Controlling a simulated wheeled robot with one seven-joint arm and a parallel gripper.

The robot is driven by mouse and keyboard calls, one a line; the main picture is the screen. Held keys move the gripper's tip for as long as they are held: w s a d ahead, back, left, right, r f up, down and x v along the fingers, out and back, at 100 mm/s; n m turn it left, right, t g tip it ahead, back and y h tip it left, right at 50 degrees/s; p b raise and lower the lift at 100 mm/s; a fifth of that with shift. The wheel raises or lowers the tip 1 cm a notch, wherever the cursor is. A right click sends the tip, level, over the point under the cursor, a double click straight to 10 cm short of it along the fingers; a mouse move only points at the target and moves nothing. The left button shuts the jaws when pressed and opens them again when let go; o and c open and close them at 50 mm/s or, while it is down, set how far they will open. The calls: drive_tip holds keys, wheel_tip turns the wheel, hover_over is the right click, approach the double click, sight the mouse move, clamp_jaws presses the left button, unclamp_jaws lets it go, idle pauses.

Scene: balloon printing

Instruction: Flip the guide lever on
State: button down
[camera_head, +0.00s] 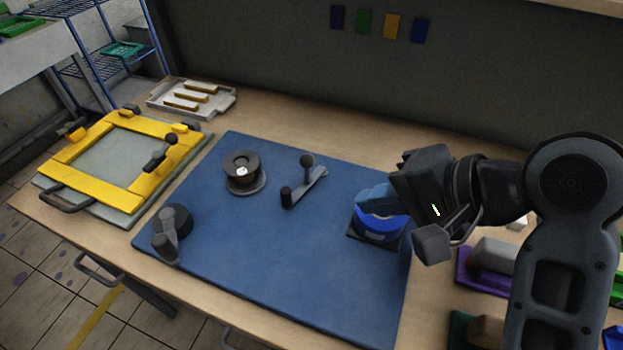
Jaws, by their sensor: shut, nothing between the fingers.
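A lever (304,184) with a dark knob at its raised end and a second dark knob at its lower end stands on the blue mat, right of the middle. I cannot tell for sure that it is the guide lever, or its on and off sides. My gripper (362,204) is to its right, apart from it, with its blue fingers shut and empty. It is over or beside a blue round part (380,226) on a dark base and hides some of it. I cannot tell whether they touch.
The blue mat (290,270) also bears a dark spool (241,170) and a dark crank (172,233). A yellow frame (88,187) lies at left, with a white tray (190,97) behind it. Colored blocks lie at right, partly behind my arm. The mat's front is clear.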

sight(291, 197)
drive_tip(key=x, duration=1)
drive_tip(key=shift+a+f, duration=0.15)
drive_tip(key=shift+a, duration=0.05)
drive_tip(key=shift+w+a+r+p, duration=0.1)
drive_tip(key=shift+w+a+p, duration=0.1)
drive_tip(key=shift+w+a, duration=0.25)
drive_tip(key=shift+w+a+r+p, duration=0.15)
drive_tip(key=shift+w+a, duration=0.1)
drive_tip(key=shift+a, duration=0.3)
drive_tip(key=shift+w+a+f, duration=0.1)
drive_tip(key=shift+w+a, duration=0.25)
drive_tip(key=shift+a, duration=0.15)
drive_tip(key=shift+w, duration=0.1)
